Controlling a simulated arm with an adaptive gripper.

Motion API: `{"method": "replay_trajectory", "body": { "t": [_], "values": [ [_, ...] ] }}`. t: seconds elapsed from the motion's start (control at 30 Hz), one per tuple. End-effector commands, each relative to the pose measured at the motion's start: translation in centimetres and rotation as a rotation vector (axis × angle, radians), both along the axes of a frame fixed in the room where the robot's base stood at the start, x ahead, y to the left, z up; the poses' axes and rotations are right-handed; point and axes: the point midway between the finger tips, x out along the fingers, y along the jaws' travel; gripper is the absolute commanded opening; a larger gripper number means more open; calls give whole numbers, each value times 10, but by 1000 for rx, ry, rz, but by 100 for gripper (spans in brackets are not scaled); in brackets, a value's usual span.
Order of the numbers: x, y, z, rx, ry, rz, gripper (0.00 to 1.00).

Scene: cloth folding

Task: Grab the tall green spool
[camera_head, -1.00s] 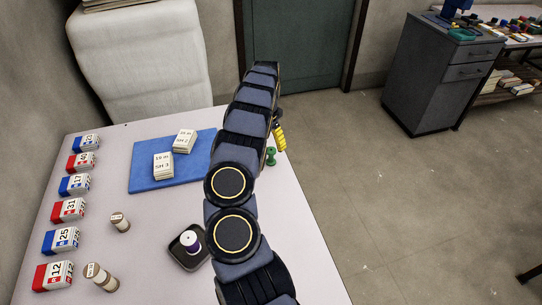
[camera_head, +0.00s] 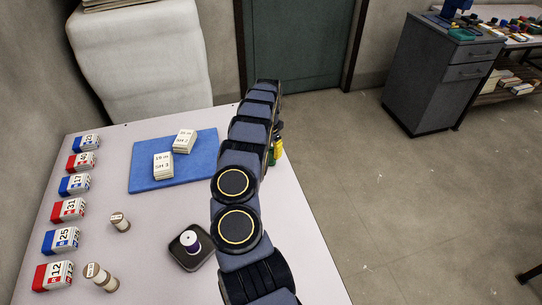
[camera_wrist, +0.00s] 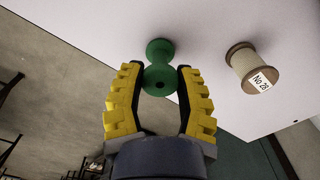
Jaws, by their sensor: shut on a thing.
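The green spool (camera_wrist: 160,52) stands on the pale table, narrow-waisted with wide ends. In the wrist view it is between the two yellow fingers of my gripper (camera_wrist: 159,78), which are shut on its near end. In the head view my gripper (camera_head: 277,148) is at the table's right side, mostly behind my arm, and only a sliver of green shows by the fingers.
A tan spool labelled No 28 (camera_wrist: 242,70) is right of the green one in the wrist view. A blue mat (camera_head: 145,178) with card stacks, a dark tray (camera_head: 180,257) with a purple spool, and numbered boxes (camera_head: 70,211) lie left of my arm.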

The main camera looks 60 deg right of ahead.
Motion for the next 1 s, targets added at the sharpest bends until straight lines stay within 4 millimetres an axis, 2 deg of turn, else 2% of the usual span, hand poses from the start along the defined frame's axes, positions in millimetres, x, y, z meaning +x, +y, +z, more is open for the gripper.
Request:
{"method": "replay_trajectory", "body": {
  "t": [0.37,0.47,0.57,0.77,1.0],
  "values": [
    [0,0,6,1,0,0,6],
    [1,0,17,0,0,1,6],
    [2,0,35,-3,-4,2,6],
    [-9,19,58,1,-5,1,6],
    [-24,45,93,2,-6,2,6]
  ]
}}
